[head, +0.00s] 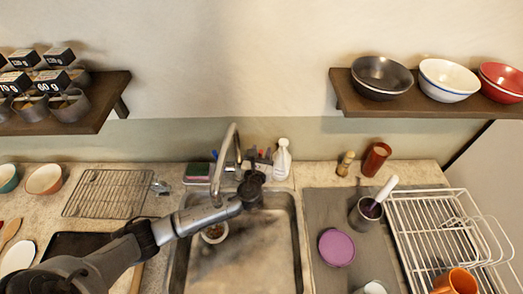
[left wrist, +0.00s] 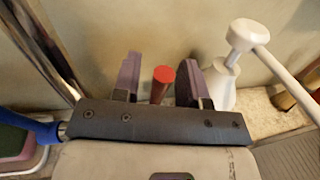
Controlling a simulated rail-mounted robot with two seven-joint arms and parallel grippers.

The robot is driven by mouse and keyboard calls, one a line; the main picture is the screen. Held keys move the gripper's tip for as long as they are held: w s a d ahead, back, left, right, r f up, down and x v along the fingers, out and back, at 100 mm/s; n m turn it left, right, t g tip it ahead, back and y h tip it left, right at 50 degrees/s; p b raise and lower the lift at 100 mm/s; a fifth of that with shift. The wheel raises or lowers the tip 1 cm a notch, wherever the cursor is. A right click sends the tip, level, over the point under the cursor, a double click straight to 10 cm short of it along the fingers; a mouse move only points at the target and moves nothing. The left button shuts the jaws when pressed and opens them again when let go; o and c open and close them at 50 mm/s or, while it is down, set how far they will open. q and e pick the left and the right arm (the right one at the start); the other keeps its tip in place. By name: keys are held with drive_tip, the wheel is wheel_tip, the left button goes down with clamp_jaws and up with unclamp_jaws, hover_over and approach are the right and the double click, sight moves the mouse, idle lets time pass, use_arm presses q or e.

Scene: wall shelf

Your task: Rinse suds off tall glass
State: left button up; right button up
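I cannot pick out a tall glass for sure in either view. A round vessel with a brown inside (head: 215,232) sits in the sink (head: 298,240), below my left forearm. My left gripper (head: 260,160) is at the back of the sink, right of the curved faucet (head: 233,138). In the left wrist view its two purple-grey fingers stand apart, and the gripper (left wrist: 160,70) is open. A red-topped post (left wrist: 162,76) shows between the fingers; I cannot tell whether they touch it. My right gripper is not in view.
A white pump bottle (head: 282,160) stands close right of my left gripper. A sponge holder (head: 198,173) is left of the faucet. The grey mat (head: 325,205) holds a purple round thing (head: 336,247) and a dark tumbler (head: 366,213). A white dish rack (head: 440,230) stands right.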

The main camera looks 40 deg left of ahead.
use_arm(q)
drive_tip(key=shift+w+a, duration=0.3)
drive_tip(key=shift+w, duration=0.2)
clamp_jaws()
idle(0.3)
